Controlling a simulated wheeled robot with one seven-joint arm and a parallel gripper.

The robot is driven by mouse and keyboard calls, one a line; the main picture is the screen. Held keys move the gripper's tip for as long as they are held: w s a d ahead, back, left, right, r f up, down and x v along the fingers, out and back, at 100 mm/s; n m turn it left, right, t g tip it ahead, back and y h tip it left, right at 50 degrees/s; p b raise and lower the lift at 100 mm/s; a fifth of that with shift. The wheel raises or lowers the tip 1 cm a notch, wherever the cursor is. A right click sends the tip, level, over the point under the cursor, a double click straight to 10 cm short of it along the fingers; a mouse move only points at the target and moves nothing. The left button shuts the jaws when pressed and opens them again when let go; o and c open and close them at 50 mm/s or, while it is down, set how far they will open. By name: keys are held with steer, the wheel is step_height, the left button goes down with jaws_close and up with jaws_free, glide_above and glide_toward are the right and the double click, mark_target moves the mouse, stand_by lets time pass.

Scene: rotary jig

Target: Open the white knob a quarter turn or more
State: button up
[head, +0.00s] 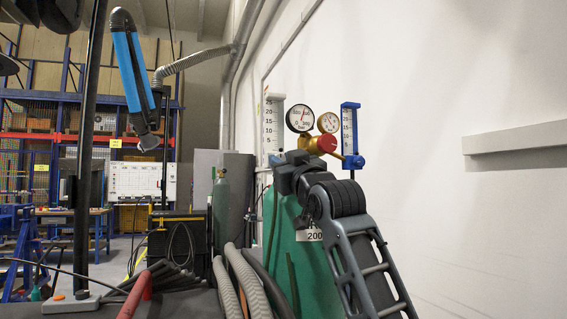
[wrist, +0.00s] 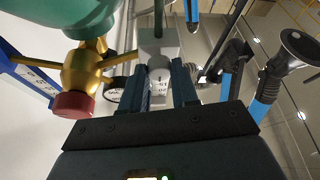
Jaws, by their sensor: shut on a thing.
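The white knob (wrist: 158,76) is at the end of a pale grey-white block in the wrist view, between my two fingers. My gripper (wrist: 163,85) is shut on it, one finger on each side. In the head view my gripper (head: 275,160) is at the foot of the white flowmeter (head: 273,122), which has a numbered scale, and it hides the knob there. I cannot tell how far the knob is turned.
Right of my gripper are a brass regulator with a red knob (head: 327,141), two round gauges (head: 300,119) and a blue flowmeter (head: 349,128). A green cylinder (head: 290,235) stands below. Grey hoses (head: 250,280) lie left of it. A white wall (head: 450,90) is behind.

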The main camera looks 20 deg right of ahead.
jaws_close()
steer(key=shift+d+n, duration=0.1)
steer(key=shift+n, duration=0.3)
